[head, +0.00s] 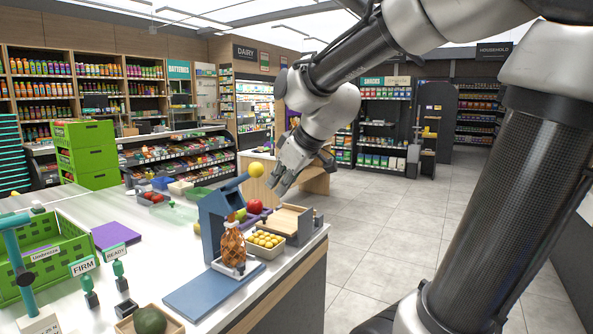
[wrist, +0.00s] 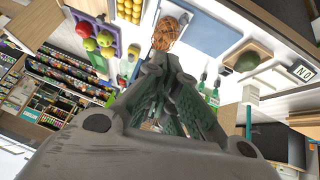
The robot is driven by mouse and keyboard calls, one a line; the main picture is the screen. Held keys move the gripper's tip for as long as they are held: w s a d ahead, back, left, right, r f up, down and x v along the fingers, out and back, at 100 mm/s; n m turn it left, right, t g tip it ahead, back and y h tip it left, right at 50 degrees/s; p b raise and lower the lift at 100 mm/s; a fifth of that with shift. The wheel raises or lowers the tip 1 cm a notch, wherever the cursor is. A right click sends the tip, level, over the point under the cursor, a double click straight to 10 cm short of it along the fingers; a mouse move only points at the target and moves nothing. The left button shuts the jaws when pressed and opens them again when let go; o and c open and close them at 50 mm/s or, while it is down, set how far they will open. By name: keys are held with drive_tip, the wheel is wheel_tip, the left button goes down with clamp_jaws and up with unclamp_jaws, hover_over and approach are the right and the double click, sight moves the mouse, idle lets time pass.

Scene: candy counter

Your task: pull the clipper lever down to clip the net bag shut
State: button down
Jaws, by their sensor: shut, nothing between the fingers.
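The clipper (head: 212,218) is a blue-grey upright stand on the counter in the head view. Its lever (head: 235,184) slants up to the right and ends in a yellow knob (head: 256,169). The net bag (head: 232,246), orange-brown and filled, stands at the clipper's front; it also shows at the top of the wrist view (wrist: 166,36). My gripper (head: 279,190) is shut and empty, pointing down just right of the knob in the head view. I cannot tell its exact depth from the knob. In the wrist view its fingers (wrist: 163,62) hide part of the scene below the bag.
A tray of yellow balls (head: 265,241) and a wooden tray (head: 288,219) sit right of the clipper. A red apple (head: 255,206) lies behind. A blue mat (head: 208,295) lies in front. Left are a green crate (head: 42,262) and the FIRM (head: 83,267) and READY (head: 115,252) signs.

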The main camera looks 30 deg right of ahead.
drive_tip(key=s+d+r, duration=0.2)
drive_tip(key=s+r, duration=0.2)
drive_tip(key=s, duration=0.1)
drive_tip(key=shift+s, duration=0.2)
idle(0.6)
drive_tip(key=s+d+f+m+g+h, duration=0.1)
drive_tip(key=s+d+f+m, duration=0.1)
drive_tip(key=s, duration=0.5)
drive_tip(key=s+d+f+m+g+h, duration=0.1)
drive_tip(key=s+d+f+m+g, duration=0.1)
drive_tip(key=s+f+m, duration=0.3)
wheel_tip(320, 180, down, 2)
drive_tip(key=shift+s+d+f, duration=0.15)
drive_tip(key=shift+s+d, duration=0.25)
drive_tip(key=shift+s, duration=0.65)
